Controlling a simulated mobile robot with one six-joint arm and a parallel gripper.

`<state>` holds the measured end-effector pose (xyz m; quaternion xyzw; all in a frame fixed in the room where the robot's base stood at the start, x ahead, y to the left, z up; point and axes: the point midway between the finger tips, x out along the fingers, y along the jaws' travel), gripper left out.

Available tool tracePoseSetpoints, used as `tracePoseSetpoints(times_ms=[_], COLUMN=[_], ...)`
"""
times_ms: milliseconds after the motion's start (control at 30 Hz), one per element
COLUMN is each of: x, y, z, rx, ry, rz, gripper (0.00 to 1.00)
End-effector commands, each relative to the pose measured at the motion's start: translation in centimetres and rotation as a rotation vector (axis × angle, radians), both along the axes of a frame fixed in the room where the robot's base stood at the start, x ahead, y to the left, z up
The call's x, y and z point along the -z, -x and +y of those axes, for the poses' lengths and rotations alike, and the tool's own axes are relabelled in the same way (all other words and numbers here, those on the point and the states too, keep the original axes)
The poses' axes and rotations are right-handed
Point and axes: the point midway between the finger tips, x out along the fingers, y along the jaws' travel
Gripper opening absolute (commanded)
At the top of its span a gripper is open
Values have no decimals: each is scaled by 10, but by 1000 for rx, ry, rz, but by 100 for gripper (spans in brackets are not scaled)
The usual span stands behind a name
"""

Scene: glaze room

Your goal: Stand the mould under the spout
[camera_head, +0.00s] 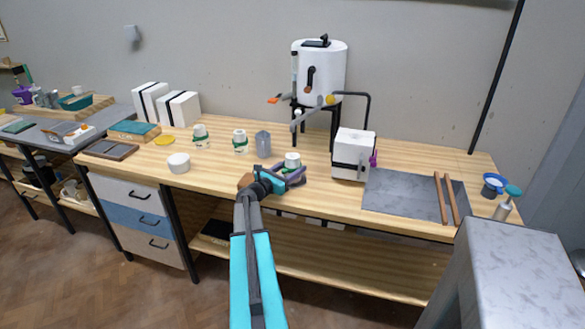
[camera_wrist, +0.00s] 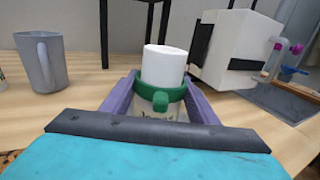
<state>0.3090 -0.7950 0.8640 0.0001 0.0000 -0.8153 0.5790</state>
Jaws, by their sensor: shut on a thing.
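My gripper (camera_head: 293,177) is shut on a white jar with a green band (camera_head: 292,160) at the middle of the bench. In the wrist view the purple fingers of my gripper (camera_wrist: 158,100) lie on both sides of the jar (camera_wrist: 164,68), and its base is partly hidden. A white block with a black strap, which looks like a mould (camera_head: 350,157), stands on the bench to the right; it also shows in the wrist view (camera_wrist: 228,45). A white tank (camera_head: 322,65) stands behind on black legs. A grey spout-like piece (camera_head: 305,118) slants below it.
Two more strapped white blocks (camera_head: 150,103) stand at the back left. Two similar green-banded jars (camera_head: 240,143), a grey mug (camera_head: 263,145) and a white cup (camera_head: 179,163) stand left of my gripper. A grey slab (camera_head: 400,194) with two brown rods (camera_head: 446,198) lies at the right.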

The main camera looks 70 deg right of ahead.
Motion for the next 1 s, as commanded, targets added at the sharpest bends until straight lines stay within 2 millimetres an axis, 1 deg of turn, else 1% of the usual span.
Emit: tracePoseSetpoints(times_ms=[200, 233, 300, 333, 767, 1000], x=[2, 2, 2, 2, -2, 1], y=[0, 0, 0, 0, 0, -6], z=[0, 0, 0, 0, 0, 20], rx=[0, 0, 0, 0, 0, -1], ry=[2, 0, 0, 0, 0, 0], rz=[2, 0, 0, 0, 0, 1], gripper=[27, 59, 71, 72, 72, 72])
